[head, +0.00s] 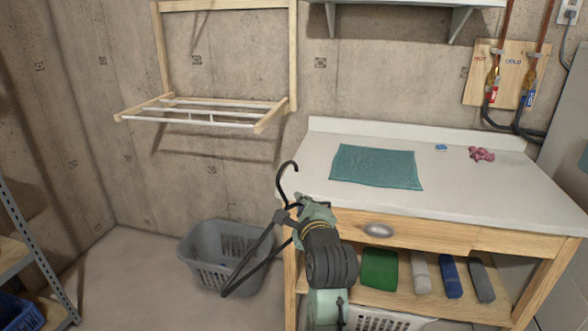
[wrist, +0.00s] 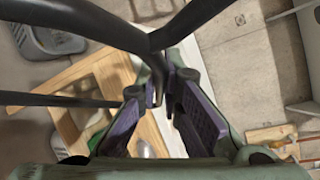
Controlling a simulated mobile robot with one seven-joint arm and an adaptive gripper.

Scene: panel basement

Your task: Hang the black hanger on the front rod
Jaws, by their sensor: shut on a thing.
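The black hanger (head: 245,262) is held in the air left of the worktable, with its hook pointing up and its body hanging down to the left. My gripper (head: 298,209) is shut on the hanger near the base of the hook. In the wrist view the hanger (wrist: 95,25) crosses the top, and its neck sits between the purple pads of my gripper (wrist: 168,92). The front rod (head: 185,121) is the nearest white rod of the wooden wall rack (head: 270,118), up and left of my gripper. The hanger is apart from the rod.
A worktable (head: 480,200) stands at right with a teal mat (head: 375,167), a pink cloth (head: 481,154) and a drawer. A grey laundry basket (head: 205,262) is on the floor behind the hanger. A metal shelf (head: 38,245) stands at left.

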